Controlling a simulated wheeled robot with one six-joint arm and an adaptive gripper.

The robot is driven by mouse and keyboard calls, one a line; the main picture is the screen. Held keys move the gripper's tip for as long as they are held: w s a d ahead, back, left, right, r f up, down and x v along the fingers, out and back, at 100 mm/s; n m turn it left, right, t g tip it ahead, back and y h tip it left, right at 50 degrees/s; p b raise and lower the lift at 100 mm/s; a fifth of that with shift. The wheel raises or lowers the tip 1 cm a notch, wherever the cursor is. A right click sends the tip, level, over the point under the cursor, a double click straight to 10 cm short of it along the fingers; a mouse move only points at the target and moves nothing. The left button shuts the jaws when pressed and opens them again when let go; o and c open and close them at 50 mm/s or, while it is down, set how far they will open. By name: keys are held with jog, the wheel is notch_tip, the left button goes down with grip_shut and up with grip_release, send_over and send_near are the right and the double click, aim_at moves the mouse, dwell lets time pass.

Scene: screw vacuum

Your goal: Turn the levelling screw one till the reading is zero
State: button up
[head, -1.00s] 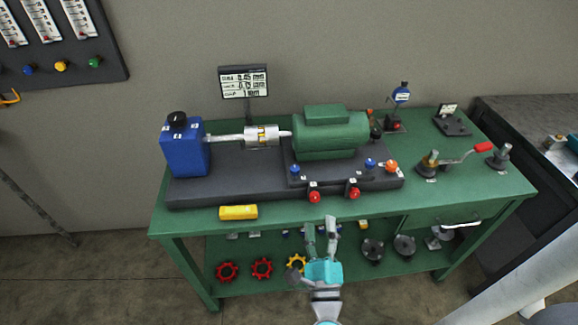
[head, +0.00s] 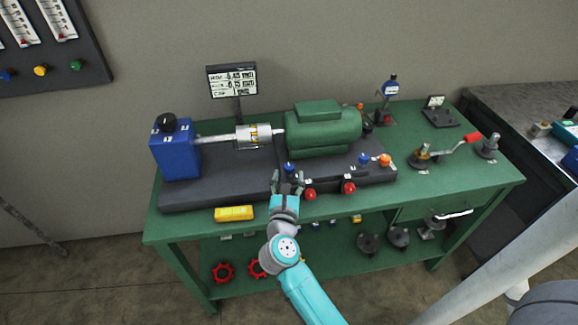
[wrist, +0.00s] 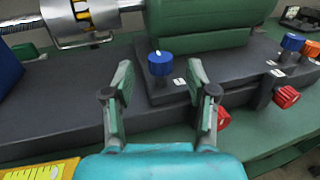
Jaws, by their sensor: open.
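A blue screw knob (wrist: 161,63) stands on the left corner of the motor's dark base plate, with a small white tag beside it that I cannot read. The knob also shows in the head view (head: 289,167). My gripper (head: 287,180) is open in front of this knob. In the wrist view my gripper (wrist: 161,80) has one finger on each side of the knob's line, apart from it. The green motor (head: 322,130) sits behind. The readout screen (head: 232,81) shows several lines in mm, too small to read surely.
Red knobs (head: 310,194) and (head: 348,187) stick out at the plate's front. Another blue knob (head: 364,158) and an orange knob (head: 384,160) stand at its right. A yellow block (head: 234,213) lies at the bench's front edge. A blue pump (head: 176,150) stands left.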

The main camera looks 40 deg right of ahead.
aim_at(289, 170)
jog(key=shift+x, duration=2.45)
grip_shut()
